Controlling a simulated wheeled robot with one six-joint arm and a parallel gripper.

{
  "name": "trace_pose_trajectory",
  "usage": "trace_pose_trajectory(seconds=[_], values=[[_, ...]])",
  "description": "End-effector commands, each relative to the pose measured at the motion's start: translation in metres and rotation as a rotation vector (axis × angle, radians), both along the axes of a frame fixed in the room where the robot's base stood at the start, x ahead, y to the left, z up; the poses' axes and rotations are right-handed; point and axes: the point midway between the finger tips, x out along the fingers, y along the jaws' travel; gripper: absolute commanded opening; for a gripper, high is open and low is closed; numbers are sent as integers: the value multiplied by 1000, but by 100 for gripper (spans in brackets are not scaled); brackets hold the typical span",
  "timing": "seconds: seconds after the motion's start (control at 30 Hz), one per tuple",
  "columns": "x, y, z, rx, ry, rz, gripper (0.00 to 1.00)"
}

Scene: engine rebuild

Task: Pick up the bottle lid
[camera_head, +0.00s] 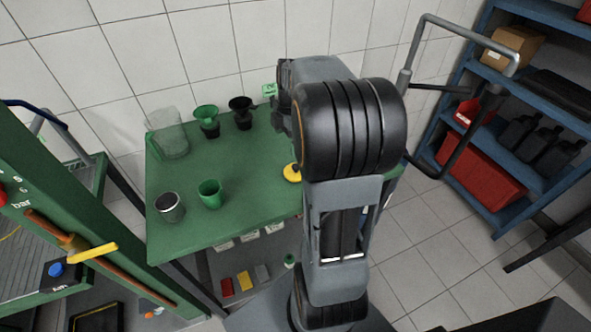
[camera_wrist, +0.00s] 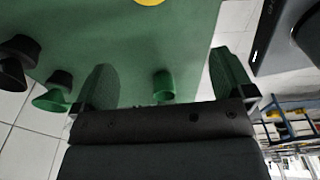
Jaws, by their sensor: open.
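A small round yellow piece (camera_head: 292,172), which looks like the bottle lid, lies on the green table (camera_head: 240,228) just left of my arm in the head view. My arm hides its right side there. In the wrist view only a sliver of the yellow piece (camera_wrist: 148,2) shows at the top edge. My gripper (camera_wrist: 160,62) is open and empty, with its fingers wide apart above the table. The lid is outside the space between the fingers. In the head view the fingertips are hidden or too unclear to make out.
A green cup (camera_head: 210,193) and a grey cup (camera_head: 169,207) stand at the table's front left. A clear container (camera_head: 168,134), a green funnel (camera_head: 207,117) and a black funnel (camera_head: 241,112) stand along the back. A blue shelf unit (camera_head: 519,146) stands at the right.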

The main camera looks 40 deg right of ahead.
Motion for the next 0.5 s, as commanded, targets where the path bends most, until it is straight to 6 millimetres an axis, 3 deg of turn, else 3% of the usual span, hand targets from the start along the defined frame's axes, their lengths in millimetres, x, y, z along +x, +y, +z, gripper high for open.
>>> trace_pose_trajectory(seconds=[0.03,0.2,0.37,0.5], values=[[2,-13,-2,12,5,56,100],[6,-39,-9,42,4,227,100],[6,-47,-22,57,2,298,100],[5,-45,-47,60,3,313,100]])
